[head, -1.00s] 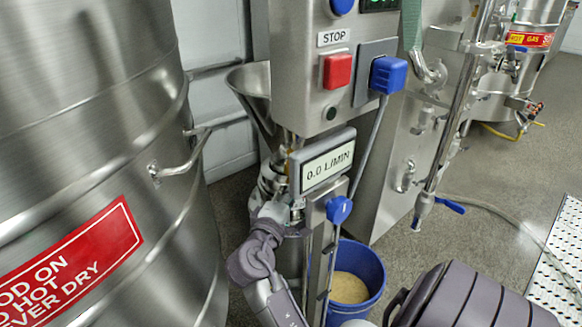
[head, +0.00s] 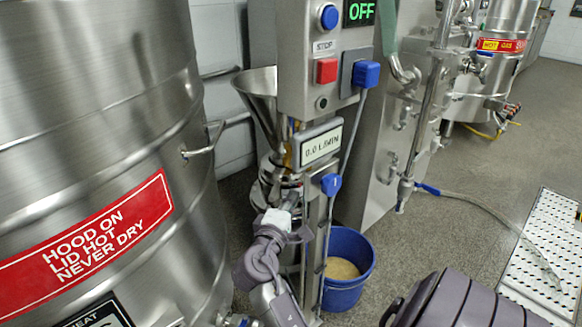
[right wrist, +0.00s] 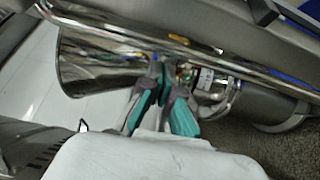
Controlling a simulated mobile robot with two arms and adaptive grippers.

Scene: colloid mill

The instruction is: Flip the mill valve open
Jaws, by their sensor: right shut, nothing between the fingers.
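The mill is a steel machine with a hopper cone (head: 258,100) and a panel post in the middle of the head view. A blue handle (head: 331,184) sits on the post just below the 0.0 L/MIN display (head: 320,147); I cannot tell its exact setting. My right gripper (head: 288,204) is at the mill's lower body, left of and below that handle. Its fingers (right wrist: 165,85) are shut with nothing held, at the pipework beside the hopper cone in the right wrist view. I cannot tell whether they touch it. My left gripper is not in view.
A large steel kettle (head: 90,120) with a side handle fills the left. A blue bucket (head: 349,270) of pale material stands on the floor below the mill. A white perforated plate (head: 540,255) lies farther right.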

